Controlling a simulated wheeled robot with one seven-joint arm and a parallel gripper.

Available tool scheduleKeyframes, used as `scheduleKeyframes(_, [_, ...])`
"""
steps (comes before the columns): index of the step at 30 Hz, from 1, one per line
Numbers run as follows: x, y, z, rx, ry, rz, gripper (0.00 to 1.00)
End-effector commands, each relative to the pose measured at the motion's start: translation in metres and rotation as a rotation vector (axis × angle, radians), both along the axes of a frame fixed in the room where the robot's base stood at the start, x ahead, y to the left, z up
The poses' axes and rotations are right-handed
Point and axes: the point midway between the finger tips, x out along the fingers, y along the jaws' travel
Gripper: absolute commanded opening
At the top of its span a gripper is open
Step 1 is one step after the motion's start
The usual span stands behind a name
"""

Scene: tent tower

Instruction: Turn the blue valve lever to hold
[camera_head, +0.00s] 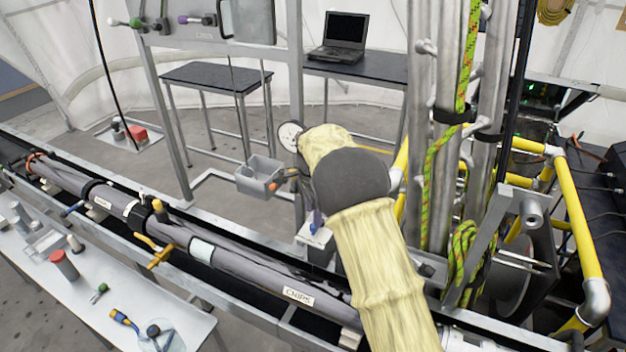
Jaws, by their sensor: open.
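My arm in its yellow sleeve fills the centre and hides what lies behind it. I cannot make out my gripper's fingers. A small blue handle (72,208) sticks out from the side of the pipe rack at the left. I cannot tell for sure which of these is the blue valve lever, and no position marking is readable. A yellow valve handle (160,256) sits on the pipe rack.
The long grey pipe (235,268) runs diagonally across the front. A white table (85,315) with loose tools is at lower left. Metal posts with rope (462,235) and yellow rails (580,220) crowd the right.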

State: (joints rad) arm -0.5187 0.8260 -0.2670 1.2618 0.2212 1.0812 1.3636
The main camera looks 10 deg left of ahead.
Motion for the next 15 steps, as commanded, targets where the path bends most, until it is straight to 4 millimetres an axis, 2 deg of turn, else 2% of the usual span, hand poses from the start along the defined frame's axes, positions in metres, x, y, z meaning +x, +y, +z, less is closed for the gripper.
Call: scheduleKeyframes(15, [0.001,0.0,0.104,0.002,-0.006,0.0,0.42])
